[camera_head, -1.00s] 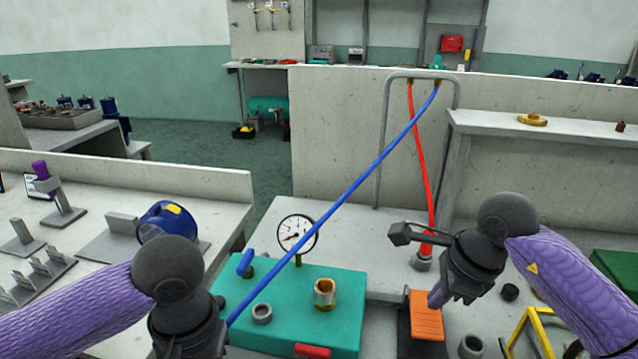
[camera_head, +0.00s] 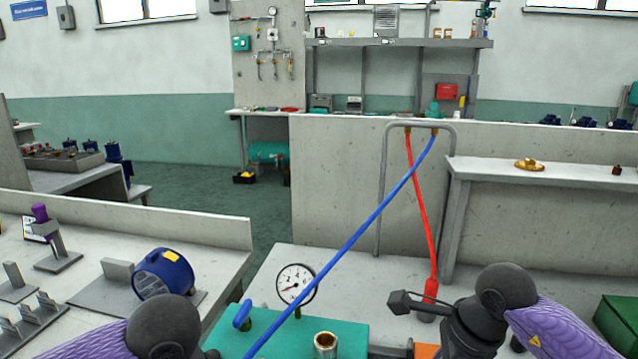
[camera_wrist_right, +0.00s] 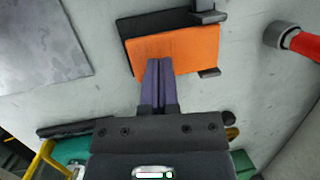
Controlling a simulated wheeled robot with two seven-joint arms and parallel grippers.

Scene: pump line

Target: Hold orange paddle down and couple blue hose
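The orange paddle (camera_wrist_right: 188,52) sits on a dark base in the right wrist view; in the head view only a sliver (camera_head: 426,351) shows at the bottom edge. My right gripper (camera_wrist_right: 158,62) is shut and empty, its purple fingertips over the paddle's near edge, apparently touching it; how far the paddle is pressed I cannot tell. The blue hose (camera_head: 358,236) runs from the pipe frame down left past the bottom edge, its lower end hidden. My left gripper is below the head view; only its wrist shows. A brass-coloured socket (camera_head: 326,345) stands on the teal pump box (camera_head: 280,335).
A pressure gauge (camera_head: 295,284) and a blue lever (camera_head: 242,314) stand on the teal box. A red hose (camera_head: 420,210) drops to a grey fitting on the bench. A grey pipe frame (camera_head: 385,190) holds both hoses. A green box (camera_head: 618,322) lies far right.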

